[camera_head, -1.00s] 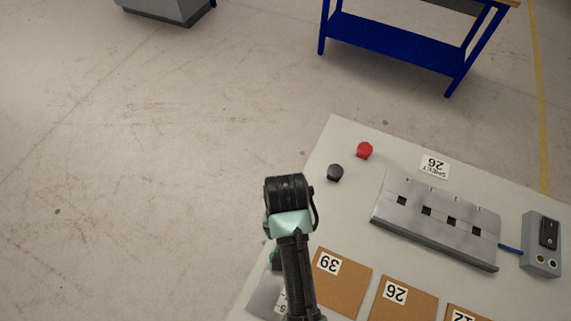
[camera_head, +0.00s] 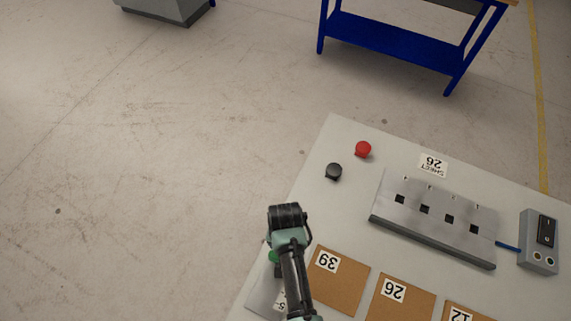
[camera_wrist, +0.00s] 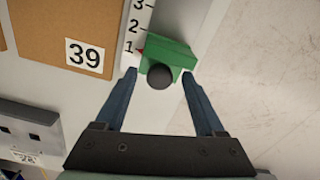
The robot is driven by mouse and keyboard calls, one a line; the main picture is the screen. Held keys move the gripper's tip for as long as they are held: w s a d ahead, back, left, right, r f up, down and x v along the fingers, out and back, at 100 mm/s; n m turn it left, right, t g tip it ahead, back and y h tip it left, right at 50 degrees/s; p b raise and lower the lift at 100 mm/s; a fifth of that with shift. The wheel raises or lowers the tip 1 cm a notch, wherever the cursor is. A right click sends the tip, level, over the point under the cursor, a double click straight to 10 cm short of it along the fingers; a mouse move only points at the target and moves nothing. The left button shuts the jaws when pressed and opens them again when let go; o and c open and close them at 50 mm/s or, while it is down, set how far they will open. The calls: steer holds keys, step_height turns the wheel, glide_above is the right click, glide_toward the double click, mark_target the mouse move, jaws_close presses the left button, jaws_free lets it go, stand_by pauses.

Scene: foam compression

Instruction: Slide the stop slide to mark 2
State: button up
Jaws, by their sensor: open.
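The stop slide is a green block with a dark round knob (camera_wrist: 166,58), seen in the wrist view near the top centre. It sits on a pale strip with a printed scale (camera_wrist: 137,18) showing 1, 2 and 3. A red pointer at its left side is at about mark 1. My gripper (camera_wrist: 163,78) is open, its two blue fingers to either side of the slide's near end, with the knob between them. Whether the fingers touch it, I cannot tell. In the head view my arm (camera_head: 290,250) covers most of the slide; a bit of green (camera_head: 272,256) shows beside it.
Brown panels marked 39 (camera_head: 336,283), 26 (camera_head: 400,305) and 12 lie beside the scale. A slotted metal fixture (camera_head: 435,220), a switch box (camera_head: 540,240), a red knob (camera_head: 363,149) and a black knob (camera_head: 333,171) are farther off. The table edge is close to the slide.

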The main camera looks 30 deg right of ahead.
jaws_close()
stand_by(1.4)
